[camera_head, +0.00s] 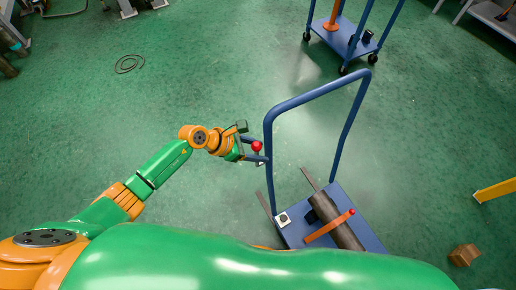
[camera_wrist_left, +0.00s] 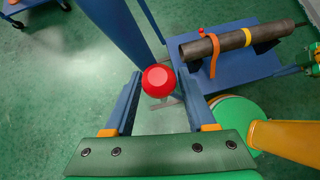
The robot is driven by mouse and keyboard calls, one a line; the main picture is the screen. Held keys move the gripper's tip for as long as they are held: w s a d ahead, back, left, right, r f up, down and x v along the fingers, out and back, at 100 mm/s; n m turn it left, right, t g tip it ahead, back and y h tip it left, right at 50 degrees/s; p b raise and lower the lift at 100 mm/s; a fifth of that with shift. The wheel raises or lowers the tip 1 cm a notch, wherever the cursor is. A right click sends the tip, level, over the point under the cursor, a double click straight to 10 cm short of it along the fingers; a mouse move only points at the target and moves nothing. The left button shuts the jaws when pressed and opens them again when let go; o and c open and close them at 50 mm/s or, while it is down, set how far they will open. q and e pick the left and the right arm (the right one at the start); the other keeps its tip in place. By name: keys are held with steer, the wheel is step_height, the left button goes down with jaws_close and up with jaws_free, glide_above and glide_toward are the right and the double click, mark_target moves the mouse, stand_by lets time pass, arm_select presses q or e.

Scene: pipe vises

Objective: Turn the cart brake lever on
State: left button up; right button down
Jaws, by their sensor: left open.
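The cart brake lever ends in a red ball knob (camera_head: 257,147) beside the left upright of the blue cart's handle (camera_head: 320,93). The knob also shows large in the left wrist view (camera_wrist_left: 159,80), and a grey metal piece shows beneath it. My left gripper (camera_head: 254,149) is open, with its two blue fingers on either side of the knob. In the left wrist view the fingertips (camera_wrist_left: 160,75) flank the knob; I cannot tell whether they touch it. The lower part of the lever is mostly hidden.
The cart's blue deck (camera_head: 365,230) carries a dark pipe (camera_head: 345,234) with an orange strap (camera_head: 325,230). Another blue cart (camera_head: 345,42) stands at the back. A cardboard box (camera_head: 464,255) and a yellow beam (camera_head: 496,189) are at right. Green floor is open left of the handle.

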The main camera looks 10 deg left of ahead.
arm_select(q)
steer(key=shift+s+a, duration=0.1)
steer(key=shift+a, duration=0.05)
jaws_close()
steer(key=shift+a+r, duration=0.1)
